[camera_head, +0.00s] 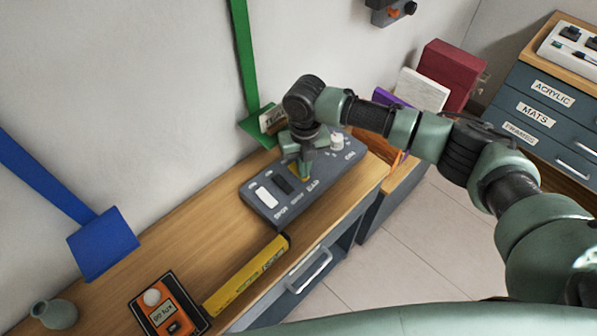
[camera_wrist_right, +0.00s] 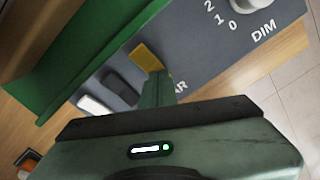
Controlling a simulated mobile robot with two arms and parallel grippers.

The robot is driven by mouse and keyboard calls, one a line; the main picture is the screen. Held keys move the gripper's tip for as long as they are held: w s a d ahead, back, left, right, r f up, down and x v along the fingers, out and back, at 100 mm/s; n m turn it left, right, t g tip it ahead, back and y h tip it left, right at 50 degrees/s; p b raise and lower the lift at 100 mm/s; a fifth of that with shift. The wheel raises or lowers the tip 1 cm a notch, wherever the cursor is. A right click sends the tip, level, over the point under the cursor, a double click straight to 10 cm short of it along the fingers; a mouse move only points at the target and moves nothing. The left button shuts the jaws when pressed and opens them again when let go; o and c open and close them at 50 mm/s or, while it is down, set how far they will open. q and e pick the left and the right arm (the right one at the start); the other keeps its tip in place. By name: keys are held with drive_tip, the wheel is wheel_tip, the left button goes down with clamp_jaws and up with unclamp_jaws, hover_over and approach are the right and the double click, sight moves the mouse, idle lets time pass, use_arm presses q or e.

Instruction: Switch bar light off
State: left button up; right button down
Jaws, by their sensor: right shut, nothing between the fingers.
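A grey switch panel (camera_head: 331,171) lies on the wooden counter top. It carries a white rocker switch (camera_head: 266,196), a black rocker switch (camera_head: 282,184), a yellow rocker switch (camera_wrist_right: 147,57) and a white dimmer knob (camera_head: 337,142). In the right wrist view, the partly covered label beside the yellow switch ends in "AR". My right gripper (camera_head: 304,172) is shut and empty, pointing down at the panel. In the wrist view its fingertips (camera_wrist_right: 158,80) are right at the yellow switch's near end; I cannot tell whether they touch. My left gripper is out of view.
A green bracket (camera_head: 246,70) stands on the wall behind the panel. Books (camera_head: 420,90) stand to the right. A blue bracket (camera_head: 103,244) is on the left wall.

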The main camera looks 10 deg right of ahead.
drive_tip(key=shift+r, duration=0.1)
wheel_tip(320, 180, up, 7)
drive_tip(key=p, duration=0.6)
drive_tip(key=shift+p, duration=0.35)
